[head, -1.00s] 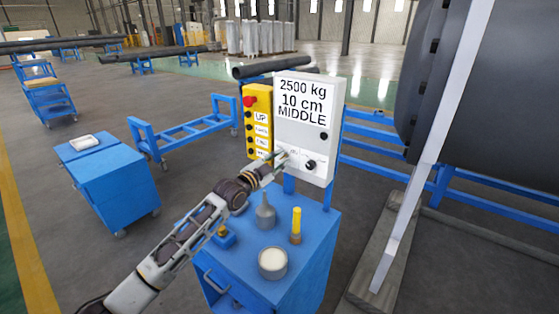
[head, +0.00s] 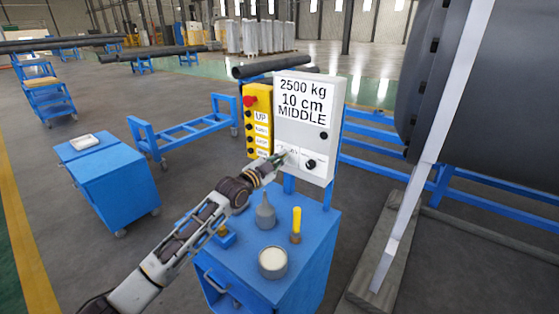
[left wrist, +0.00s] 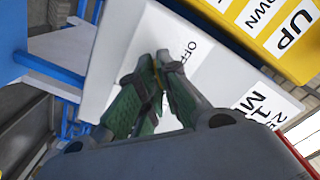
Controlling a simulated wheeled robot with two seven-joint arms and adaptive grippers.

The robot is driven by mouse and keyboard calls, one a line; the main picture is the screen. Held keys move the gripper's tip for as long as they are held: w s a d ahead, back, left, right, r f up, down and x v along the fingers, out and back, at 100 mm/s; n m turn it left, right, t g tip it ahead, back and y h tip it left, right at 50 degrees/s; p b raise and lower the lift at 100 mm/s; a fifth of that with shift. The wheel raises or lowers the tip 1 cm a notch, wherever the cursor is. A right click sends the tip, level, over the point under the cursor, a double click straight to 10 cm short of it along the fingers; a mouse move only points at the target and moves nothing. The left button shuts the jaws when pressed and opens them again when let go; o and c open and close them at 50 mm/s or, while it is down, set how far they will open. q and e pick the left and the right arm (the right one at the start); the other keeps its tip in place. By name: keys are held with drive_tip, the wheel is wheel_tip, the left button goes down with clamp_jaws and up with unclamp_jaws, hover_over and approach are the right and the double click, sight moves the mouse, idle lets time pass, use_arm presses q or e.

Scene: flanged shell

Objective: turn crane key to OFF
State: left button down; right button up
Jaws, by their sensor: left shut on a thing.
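The white control box (head: 308,105) stands upright on the blue cart, with a sign reading 2500 kg, 10 cm, MIDDLE. My left gripper (head: 284,157) is at the lower left of its front. In the left wrist view the green fingers (left wrist: 157,62) are closed together against the white panel (left wrist: 125,50), beside the OFF label (left wrist: 190,48). My right gripper is not in view.
The yellow pendant (head: 257,122) with a red button hangs just left of the box. The blue cart (head: 300,245) holds a grey funnel-like item (head: 265,213), a yellow-handled tool (head: 296,226) and a round tin (head: 272,263). A large dark cylinder (head: 495,110) is at right.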

use_arm(q)
drive_tip(key=shift+n, duration=0.3)
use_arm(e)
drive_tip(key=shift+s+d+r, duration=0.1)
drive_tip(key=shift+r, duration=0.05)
use_arm(q)
drive_tip(key=shift+n+p, duration=2.4)
drive_tip(key=shift+n, duration=6.2)
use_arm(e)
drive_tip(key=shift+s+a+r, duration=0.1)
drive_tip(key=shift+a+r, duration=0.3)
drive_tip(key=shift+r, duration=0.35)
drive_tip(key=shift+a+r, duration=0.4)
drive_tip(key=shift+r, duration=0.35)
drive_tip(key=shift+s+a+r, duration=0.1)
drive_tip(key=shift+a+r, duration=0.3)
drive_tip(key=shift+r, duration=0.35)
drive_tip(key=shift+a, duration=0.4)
use_arm(q)
drive_tip(key=c, duration=1.6)
unclamp_jaws()
drive_tip(key=shift+c, duration=0.2)
